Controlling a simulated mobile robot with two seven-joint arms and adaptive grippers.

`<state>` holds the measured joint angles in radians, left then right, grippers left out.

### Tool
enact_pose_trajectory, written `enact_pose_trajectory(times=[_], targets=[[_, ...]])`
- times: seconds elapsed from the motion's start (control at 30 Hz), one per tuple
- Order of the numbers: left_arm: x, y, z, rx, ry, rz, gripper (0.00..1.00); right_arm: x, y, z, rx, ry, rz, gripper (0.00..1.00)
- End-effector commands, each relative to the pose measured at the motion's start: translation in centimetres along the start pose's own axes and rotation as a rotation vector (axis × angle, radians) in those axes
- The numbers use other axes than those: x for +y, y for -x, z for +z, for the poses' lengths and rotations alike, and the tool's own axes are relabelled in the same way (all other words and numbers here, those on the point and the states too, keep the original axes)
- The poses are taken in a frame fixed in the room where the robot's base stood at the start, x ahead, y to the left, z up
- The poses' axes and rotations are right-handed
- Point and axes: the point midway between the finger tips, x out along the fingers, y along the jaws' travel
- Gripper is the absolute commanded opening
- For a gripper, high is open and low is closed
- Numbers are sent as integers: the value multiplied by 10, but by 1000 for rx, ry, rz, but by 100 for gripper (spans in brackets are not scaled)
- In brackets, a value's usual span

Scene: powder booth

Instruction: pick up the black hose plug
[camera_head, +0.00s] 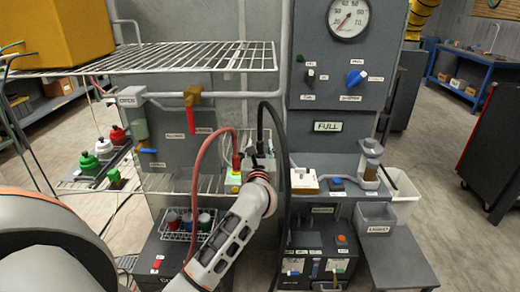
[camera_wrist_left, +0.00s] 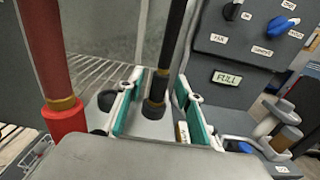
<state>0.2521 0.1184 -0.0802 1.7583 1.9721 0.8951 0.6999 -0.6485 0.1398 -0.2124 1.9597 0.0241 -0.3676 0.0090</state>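The black hose plug (camera_wrist_left: 155,95) hangs at the end of a black hose, upright in the left wrist view. It stands between the two teal-padded fingers of my left gripper (camera_wrist_left: 157,108), with a visible gap on each side. In the head view the plug (camera_head: 261,146) is small, at the end of the looping black hose, right by my left gripper (camera_head: 257,157), whose fingers are hard to make out there. The plug's lower end meets a grey surface; whether it sits in a socket is unclear. My right gripper is not in view.
A red hose with a red plug (camera_wrist_left: 64,118) stands just left of the gripper. A wire shelf (camera_head: 150,58) spans above left. A grey panel with a gauge (camera_head: 348,18) and a FULL display (camera_head: 328,127) rises to the right. A grey bin (camera_head: 375,216) stands lower right.

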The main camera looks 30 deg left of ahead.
Motion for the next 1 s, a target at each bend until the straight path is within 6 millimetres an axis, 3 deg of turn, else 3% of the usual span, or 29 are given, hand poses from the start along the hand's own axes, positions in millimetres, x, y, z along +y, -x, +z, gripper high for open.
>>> enact_pose_trajectory(times=[0.3, 0.47, 0.8, 1.0], targets=[[0, -7, 0, -1, -2, 0, 36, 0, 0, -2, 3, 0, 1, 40], [0, -7, 0, -1, -1, 0, 0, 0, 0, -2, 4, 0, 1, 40], [0, -7, 2, -2, -1, 0, 0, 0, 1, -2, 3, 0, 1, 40], [0, -7, 28, -6, 1, 0, 0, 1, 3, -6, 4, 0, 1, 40]])
